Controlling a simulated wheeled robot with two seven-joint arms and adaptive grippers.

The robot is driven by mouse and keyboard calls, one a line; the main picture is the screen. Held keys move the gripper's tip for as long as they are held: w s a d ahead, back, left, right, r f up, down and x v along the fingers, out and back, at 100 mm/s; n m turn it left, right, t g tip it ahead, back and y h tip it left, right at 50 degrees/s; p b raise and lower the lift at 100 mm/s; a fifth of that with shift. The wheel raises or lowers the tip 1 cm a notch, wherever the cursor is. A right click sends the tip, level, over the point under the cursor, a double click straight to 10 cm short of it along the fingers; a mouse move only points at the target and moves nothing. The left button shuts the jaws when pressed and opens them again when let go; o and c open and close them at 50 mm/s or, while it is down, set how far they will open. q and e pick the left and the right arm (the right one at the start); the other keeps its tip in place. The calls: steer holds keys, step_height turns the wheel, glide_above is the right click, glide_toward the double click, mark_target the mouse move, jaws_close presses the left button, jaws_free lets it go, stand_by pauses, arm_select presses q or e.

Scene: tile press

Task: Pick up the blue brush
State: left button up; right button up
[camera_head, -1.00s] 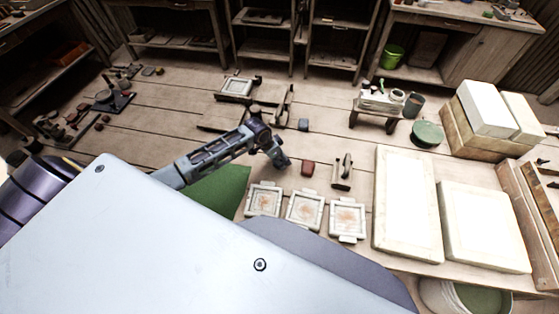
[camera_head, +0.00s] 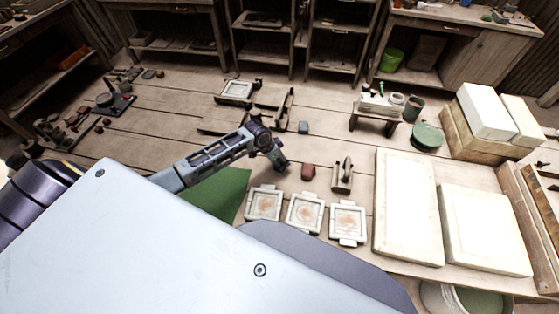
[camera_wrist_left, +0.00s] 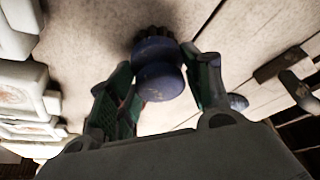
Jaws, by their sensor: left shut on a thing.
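The blue brush (camera_wrist_left: 157,78) shows in the left wrist view, with a round blue knob-like body and dark bristles at its far end. It sits between the two green-padded fingers of my left gripper (camera_wrist_left: 162,90), which is shut on it. My right gripper is not in view.
A green mat (camera_head: 222,192) is partly hidden by my body.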

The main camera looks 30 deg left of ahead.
arm_select(q)
steer(key=shift+r, duration=4.8)
steer(key=o, duration=0.3)
steer(key=shift+r, duration=0.1)
steer(key=shift+c, duration=0.8)
